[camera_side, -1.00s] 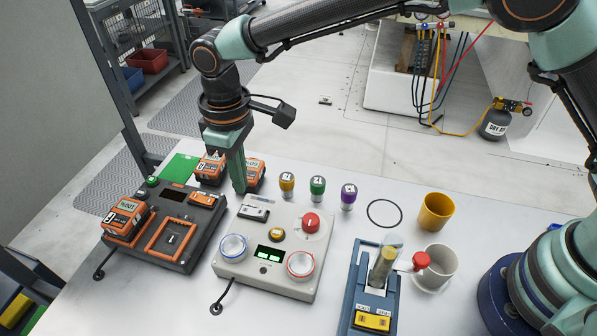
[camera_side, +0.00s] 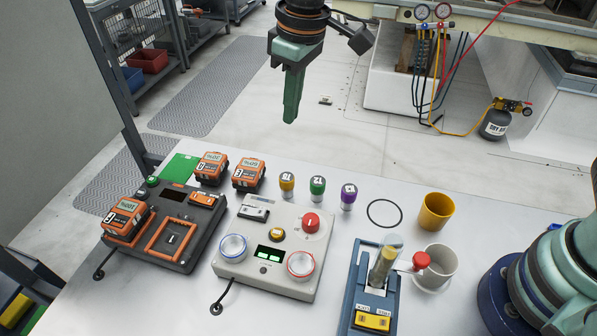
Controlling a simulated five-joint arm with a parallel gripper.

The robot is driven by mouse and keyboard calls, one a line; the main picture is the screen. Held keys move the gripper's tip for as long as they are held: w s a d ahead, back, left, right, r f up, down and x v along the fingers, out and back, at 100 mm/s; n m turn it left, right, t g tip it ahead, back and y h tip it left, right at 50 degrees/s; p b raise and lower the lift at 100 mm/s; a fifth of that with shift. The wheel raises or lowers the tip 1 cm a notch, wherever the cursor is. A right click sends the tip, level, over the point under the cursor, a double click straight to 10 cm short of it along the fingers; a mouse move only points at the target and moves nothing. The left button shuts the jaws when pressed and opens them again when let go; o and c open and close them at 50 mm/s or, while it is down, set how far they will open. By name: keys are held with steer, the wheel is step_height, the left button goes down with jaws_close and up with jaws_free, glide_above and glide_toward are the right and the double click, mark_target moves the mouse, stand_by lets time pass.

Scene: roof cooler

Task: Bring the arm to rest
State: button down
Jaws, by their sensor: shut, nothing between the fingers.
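My gripper (camera_side: 291,112) is at the top middle of the view, pointing down with its fingers shut and empty. It hangs in the air above and beyond the far edge of the white table (camera_side: 350,217), apart from everything on it. Most of my arm above the gripper is outside the picture.
Two orange batteries (camera_side: 249,174) stand beside a green mat (camera_side: 180,168). A dark charger (camera_side: 172,234) holds another battery (camera_side: 125,218). A grey control box (camera_side: 262,283), several coloured pegs (camera_side: 318,188), a blue fixture (camera_side: 350,315), a yellow cup (camera_side: 436,211) and a white mug (camera_side: 440,262) stand on the table.

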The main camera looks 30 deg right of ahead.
steer(key=s+d+r+m+t, duration=0.1)
steer(key=s+d+r+m, duration=0.15)
steer(key=d, duration=0.45)
steer(key=s+d+r+m+t, duration=0.1)
steer(key=s+d+r, duration=0.2)
steer(key=d, duration=0.5)
steer(key=s+d+f+m+t, duration=0.1)
steer(key=s+d+m+t, duration=0.1)
steer(key=s+d, duration=0.5)
steer(key=shift+d+f+m+h, duration=0.15)
steer(key=shift+d+m+h, duration=0.25)
steer(key=shift+d+m, duration=0.25)
